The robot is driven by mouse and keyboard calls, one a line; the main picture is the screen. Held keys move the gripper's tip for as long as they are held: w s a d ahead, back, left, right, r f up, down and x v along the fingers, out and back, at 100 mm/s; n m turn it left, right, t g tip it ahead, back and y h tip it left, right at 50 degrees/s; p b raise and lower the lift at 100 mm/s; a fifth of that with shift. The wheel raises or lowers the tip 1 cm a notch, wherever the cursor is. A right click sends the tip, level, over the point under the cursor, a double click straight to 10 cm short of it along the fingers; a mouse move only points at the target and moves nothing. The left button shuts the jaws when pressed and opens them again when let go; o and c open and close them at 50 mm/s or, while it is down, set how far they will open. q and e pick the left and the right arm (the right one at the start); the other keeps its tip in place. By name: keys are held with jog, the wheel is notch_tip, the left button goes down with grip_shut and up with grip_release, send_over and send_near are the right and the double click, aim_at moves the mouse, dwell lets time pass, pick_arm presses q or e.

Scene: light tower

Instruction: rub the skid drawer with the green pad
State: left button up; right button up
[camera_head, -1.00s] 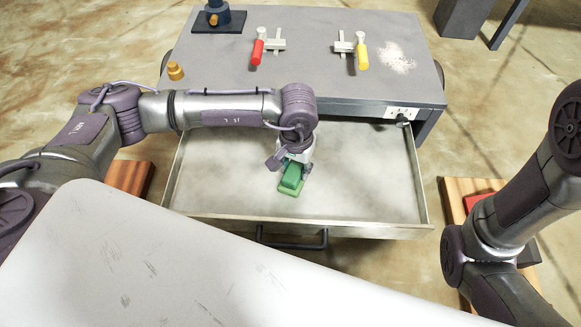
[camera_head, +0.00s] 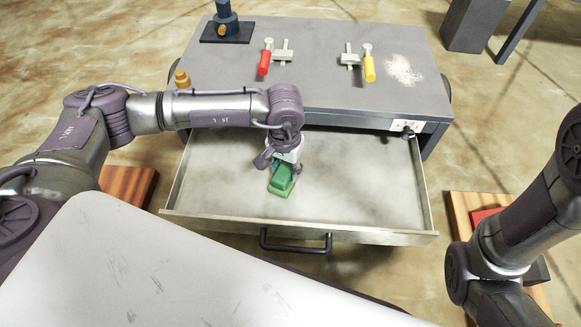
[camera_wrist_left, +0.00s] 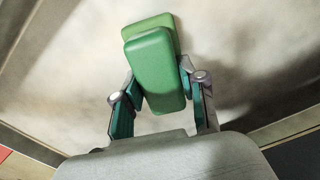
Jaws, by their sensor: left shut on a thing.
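The skid drawer (camera_head: 350,195) is pulled out from the front of a grey bench, with its black handle (camera_head: 296,245) toward me. Its inside is pale with greyish smudges. My left gripper (camera_head: 285,168) reaches down into the drawer, shut on the green pad (camera_head: 281,181). In the left wrist view the gripper (camera_wrist_left: 160,100) has its fingers on both sides of the pad's darker green block (camera_wrist_left: 158,72). The lighter green layer is at or very near the drawer floor; I cannot tell if it touches. My right gripper is not in view; only its arm shows.
The grey bench top (camera_head: 320,90) carries a red-handled clamp (camera_head: 265,62), a yellow-handled clamp (camera_head: 369,68), a dark blue stand (camera_head: 227,25) and pale powder (camera_head: 402,70). Wooden pallets flank the drawer, the right one (camera_head: 462,205) holding something red. The drawer's right side is empty.

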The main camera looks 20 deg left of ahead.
pick_arm(q)
jog(key=shift+w+d+b, duration=0.15)
jog(key=shift+w+d, duration=0.1)
jog(key=shift+d, duration=0.65)
jog(key=shift+w+d+b, duration=0.15)
jog(key=shift+w+d, duration=0.05)
jog(key=shift+d, duration=0.7)
jog(key=shift+r, duration=0.1)
jog(key=shift+r+p, duration=2.15)
jog(key=shift+r, duration=0.8)
jog(key=shift+r+p, duration=1)
jog(key=shift+r, duration=0.5)
